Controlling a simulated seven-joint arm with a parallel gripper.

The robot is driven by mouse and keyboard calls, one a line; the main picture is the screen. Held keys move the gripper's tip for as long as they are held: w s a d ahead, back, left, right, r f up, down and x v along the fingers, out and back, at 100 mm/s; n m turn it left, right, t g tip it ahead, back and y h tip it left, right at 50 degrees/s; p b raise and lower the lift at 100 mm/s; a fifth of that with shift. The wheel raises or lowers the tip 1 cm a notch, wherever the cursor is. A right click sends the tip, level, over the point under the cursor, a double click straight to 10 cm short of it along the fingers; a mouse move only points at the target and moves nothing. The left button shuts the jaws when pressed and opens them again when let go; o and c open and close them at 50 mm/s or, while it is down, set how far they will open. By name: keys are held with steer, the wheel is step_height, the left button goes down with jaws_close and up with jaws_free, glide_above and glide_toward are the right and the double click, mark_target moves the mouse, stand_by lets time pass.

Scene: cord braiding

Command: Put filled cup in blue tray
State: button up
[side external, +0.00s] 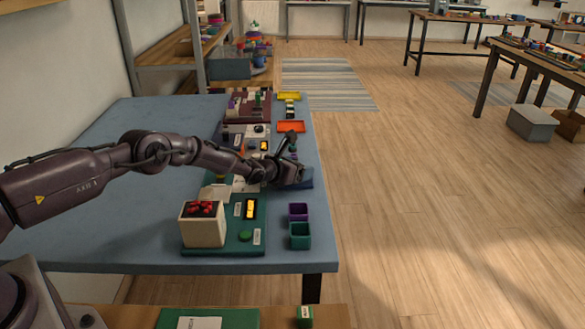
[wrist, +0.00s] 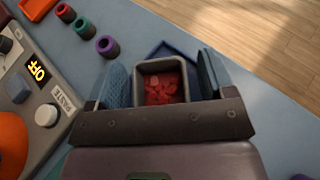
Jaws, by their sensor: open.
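A grey square cup (wrist: 160,66) with red pieces in it sits between the two fingers of my gripper (wrist: 163,78) in the wrist view. The fingers stand apart on either side of the cup, with narrow gaps. The blue tray (wrist: 166,46) shows partly behind the cup, and the cup and gripper hide the rest. I cannot tell whether the cup stands in the tray or in front of it. In the side view my gripper (side external: 291,176) is low at the table's right edge, beside the blue tray (side external: 306,184); the cup is hidden there.
In the side view a purple bin (side external: 298,212) and a green bin (side external: 300,236) stand nearer the camera. An orange tray (side external: 291,126) lies farther back.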

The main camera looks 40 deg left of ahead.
steer(key=shift+v, duration=6.05)
steer(key=s+d+r+m+g+h, duration=0.1)
steer(key=s+d+r+m+h, duration=0.15)
steer(key=d+r+m, duration=0.35)
steer(key=s+d+r+m+g+h, duration=0.1)
steer(key=s+d+r+m+h, duration=0.2)
steer(key=r, duration=0.6)
steer(key=s+d+r+m+g+h, duration=0.1)
steer(key=d+r+m+h, duration=0.25)
steer(key=r+m, duration=0.3)
steer(key=s+d+r+m+g, duration=0.2)
steer(key=s+r+m, duration=0.2)
steer(key=s, duration=0.2)
steer(key=s+d+r+m+g, duration=0.2)
steer(key=s+d+r+m, duration=0.1)
steer(key=s+m, duration=0.25)
steer(key=s+a+m+y, duration=0.4)
steer(key=s+m, duration=0.1)
steer(key=s, duration=0.5)
steer(key=s+a+m+g+y, duration=0.1)
steer(key=s+a+m+y, duration=0.3)
steer(key=s, duration=0.6)
steer(key=shift+s+a+r+m+y, duration=0.3)
steer(key=shift+m+y, duration=0.2)
steer(key=shift+m, duration=0.5)
